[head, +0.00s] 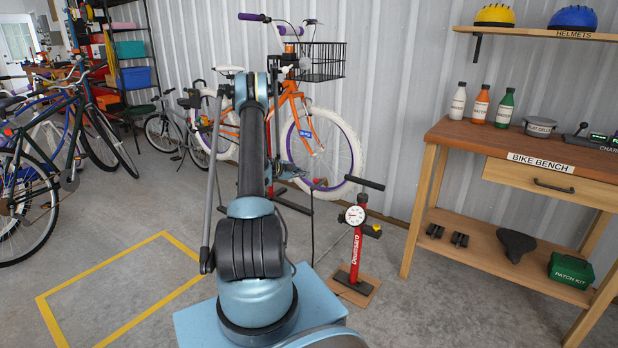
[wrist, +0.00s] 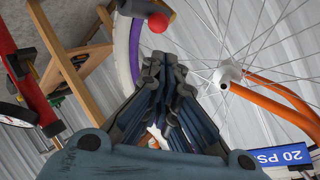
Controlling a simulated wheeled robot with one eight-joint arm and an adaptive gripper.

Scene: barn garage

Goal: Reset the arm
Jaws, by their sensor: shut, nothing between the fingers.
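My gripper (wrist: 165,68) shows in the wrist view with its fingers together and nothing between them. It is close to the front wheel of the orange bicycle, whose spokes (wrist: 262,45) and orange fork (wrist: 278,98) fill the right side. In the head view my arm (head: 251,160) stretches forward from the bottom middle towards the orange bicycle (head: 312,128). The gripper cannot be made out there.
A red floor pump (head: 356,245) stands right of my arm; part shows in the wrist view (wrist: 22,85). A small red ball (wrist: 157,22) is near the fingertips. The bike bench (head: 510,150) stands at right. A yellow-outlined floor area (head: 100,270) at left is clear.

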